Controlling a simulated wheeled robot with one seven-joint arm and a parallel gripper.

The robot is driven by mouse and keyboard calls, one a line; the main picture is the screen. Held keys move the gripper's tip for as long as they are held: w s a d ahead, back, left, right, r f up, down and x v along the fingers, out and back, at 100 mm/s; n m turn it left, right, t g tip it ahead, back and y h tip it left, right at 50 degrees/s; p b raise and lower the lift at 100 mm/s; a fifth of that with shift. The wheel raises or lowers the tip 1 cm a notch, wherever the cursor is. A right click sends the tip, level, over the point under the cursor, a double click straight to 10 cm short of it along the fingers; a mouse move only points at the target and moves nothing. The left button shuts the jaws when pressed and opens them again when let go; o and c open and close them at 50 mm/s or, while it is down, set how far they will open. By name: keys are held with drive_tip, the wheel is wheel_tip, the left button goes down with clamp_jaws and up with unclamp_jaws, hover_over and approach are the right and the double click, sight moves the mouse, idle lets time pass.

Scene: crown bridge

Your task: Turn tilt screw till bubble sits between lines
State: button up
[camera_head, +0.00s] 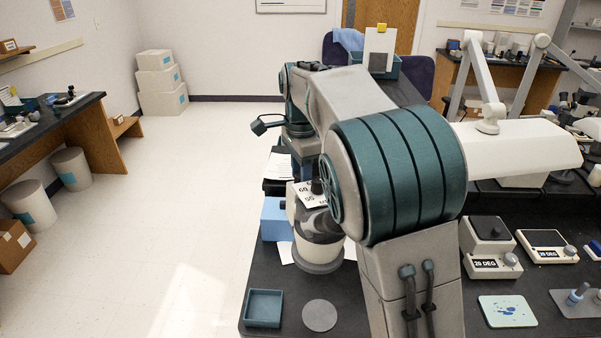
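My arm fills the middle of the view, and its far end drops behind its own large teal joint. I cannot make out my gripper's fingertips. Under the arm, on the dark bench, stands a pale rounded device (318,252) on a grey round base. A white plate with dark numbers (311,194) and a dark knob (317,186) show just above it. My arm hides its right side. I cannot make out a tilt screw, a bubble or lines in this view.
On the dark bench (345,322) are a teal tray (264,308), a grey disc (320,315) and a blue box (276,219). At right stand a "20 DEG" box (489,250), another such unit (547,245) and a spotted pad (507,311).

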drive_tip(key=shift+c, duration=0.4)
drive_tip(key=c, duration=0.6)
drive_tip(key=shift+n, duration=0.3)
drive_tip(key=n, duration=0.3)
drive_tip(key=shift+p, duration=0.3)
drive_tip(key=n, duration=0.9)
drive_tip(key=shift+p, duration=0.35)
drive_tip(key=shift+d+n+y, duration=0.1)
drive_tip(key=shift+n+y, duration=0.3)
drive_tip(key=shift+n, duration=2)
